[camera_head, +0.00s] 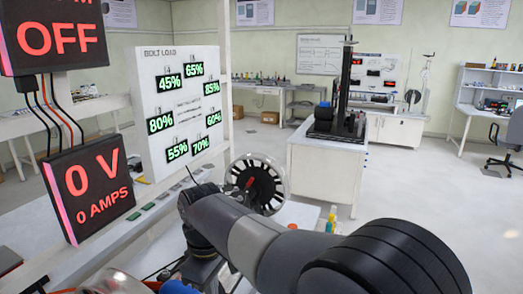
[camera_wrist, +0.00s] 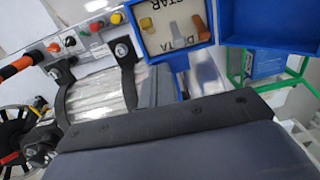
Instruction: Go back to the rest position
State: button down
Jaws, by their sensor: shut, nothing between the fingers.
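My arm enters the head view from the bottom right and reaches left across the bench. My gripper (camera_head: 204,268) hangs below its far end, partly cut off by the arm and the frame edge. In the wrist view the dark body of my gripper (camera_wrist: 170,125) fills the bottom; the fingertips are hidden there. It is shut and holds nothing. Beyond it lies a ribbed metal motor body (camera_wrist: 95,95) under black straps. A star-delta switch box (camera_wrist: 170,28) with yellow and orange levers stands at the top.
A spoked black wheel (camera_head: 258,184) stands right behind my arm. A bolt-load board (camera_head: 150,110) and a display reading 0 V (camera_head: 90,188) stand at left. Coloured buttons (camera_wrist: 95,26) line a panel near the motor.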

notch_tip(320, 180, up, 6)
jog(key=a+h, duration=0.1)
jog(key=shift+w+a, duration=0.15)
jog(key=shift+w, duration=0.1)
dwell(0.4)
